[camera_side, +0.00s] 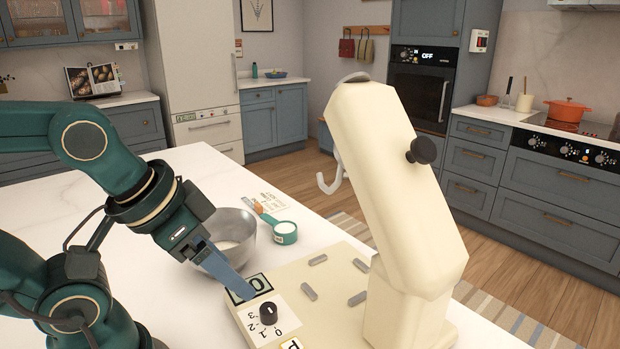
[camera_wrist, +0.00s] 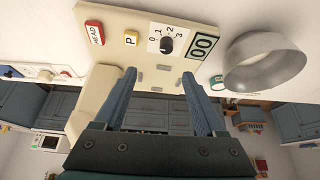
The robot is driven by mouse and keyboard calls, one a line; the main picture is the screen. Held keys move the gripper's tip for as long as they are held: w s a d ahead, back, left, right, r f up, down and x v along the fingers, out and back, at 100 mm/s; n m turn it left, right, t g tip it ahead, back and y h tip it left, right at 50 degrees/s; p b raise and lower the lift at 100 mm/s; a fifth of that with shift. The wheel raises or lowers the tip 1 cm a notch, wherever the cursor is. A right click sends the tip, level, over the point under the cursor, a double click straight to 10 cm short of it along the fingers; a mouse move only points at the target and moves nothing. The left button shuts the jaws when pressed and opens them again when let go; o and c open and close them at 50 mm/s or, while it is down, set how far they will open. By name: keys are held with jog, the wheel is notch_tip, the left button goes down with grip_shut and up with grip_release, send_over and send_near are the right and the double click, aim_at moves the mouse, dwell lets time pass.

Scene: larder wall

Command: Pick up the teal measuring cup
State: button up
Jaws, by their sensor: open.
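The teal measuring cup (camera_side: 285,232) rests on the white counter in the side view, just right of the metal bowl, with its handle towards the upper left. In the wrist view a small part of it (camera_wrist: 217,83) shows beside the bowl, to the right of the fingers. My gripper (camera_side: 238,292) is open and empty, with its blue fingers pointing down by the mixer's display, nearer the camera than the cup. In the wrist view the two fingers (camera_wrist: 158,77) stand apart over the mixer's base, with nothing between them.
A cream stand mixer (camera_side: 390,180) with a dial (camera_side: 268,313) stands right of my gripper, its head raised. A metal bowl (camera_side: 240,222) with pale contents sits between my gripper and the cup. The counter (camera_side: 200,165) behind the bowl is clear.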

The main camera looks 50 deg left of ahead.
jog(key=shift+o, duration=1.2)
jog(key=n+g, duration=0.1)
jog(key=n, duration=3.5)
send_over(270, 218)
jog(key=s, duration=0.3)
jog(key=f, duration=0.9)
jog(key=shift+w+d+f, duration=0.2)
jog(key=shift+w+d, duration=0.05)
jog(key=shift+d, duration=0.15)
jog(key=shift+a+f, duration=0.25)
jog(key=shift+w+a+f, duration=0.1)
jog(key=shift+f, duration=0.2)
jog(key=shift+x, duration=2.3)
